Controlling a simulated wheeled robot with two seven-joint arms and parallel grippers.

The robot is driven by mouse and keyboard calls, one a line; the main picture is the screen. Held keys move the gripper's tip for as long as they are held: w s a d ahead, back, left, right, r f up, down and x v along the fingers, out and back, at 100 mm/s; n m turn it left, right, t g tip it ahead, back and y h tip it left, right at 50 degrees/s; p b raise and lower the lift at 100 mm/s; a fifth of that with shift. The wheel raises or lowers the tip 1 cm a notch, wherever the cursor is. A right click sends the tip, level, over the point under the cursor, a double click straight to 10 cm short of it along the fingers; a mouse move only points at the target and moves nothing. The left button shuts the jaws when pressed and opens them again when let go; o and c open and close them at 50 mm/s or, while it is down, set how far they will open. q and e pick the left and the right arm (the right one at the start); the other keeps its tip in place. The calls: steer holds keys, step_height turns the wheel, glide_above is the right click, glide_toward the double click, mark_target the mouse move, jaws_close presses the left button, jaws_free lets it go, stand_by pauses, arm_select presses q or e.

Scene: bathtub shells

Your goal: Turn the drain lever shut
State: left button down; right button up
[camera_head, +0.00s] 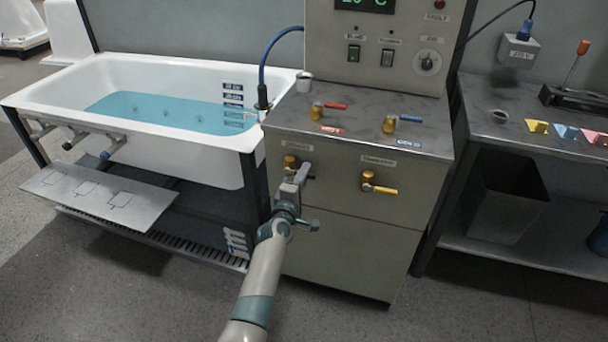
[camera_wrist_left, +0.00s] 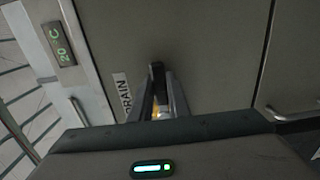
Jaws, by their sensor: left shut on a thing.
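The drain valve is a brass fitting (camera_head: 290,161) on the front of the grey-green cabinet, below a small label. My left gripper (camera_head: 301,174) is at this valve, and its fingers cover most of the lever. In the left wrist view the fingers (camera_wrist_left: 161,95) are shut on the lever beside the DRAIN label (camera_wrist_left: 123,94), with a bit of brass (camera_wrist_left: 157,112) between them. Only a short dark end of the lever shows in the head view, so its angle is hard to tell. My right gripper is not in view.
A second brass valve (camera_head: 369,180) with a yellow lever is to the right on the cabinet front (camera_head: 345,250). Red (camera_head: 335,106) and blue (camera_head: 410,119) levers are on top. A white tub (camera_head: 190,148) holding blue water stands left, a bench (camera_head: 490,125) right.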

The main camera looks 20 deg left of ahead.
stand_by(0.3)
arm_select(q)
steer(key=c, duration=1.7)
jaws_free()
steer(key=s, duration=1.7)
steer(key=shift+s+a, duration=0.2)
steer(key=shift+a, duration=0.1)
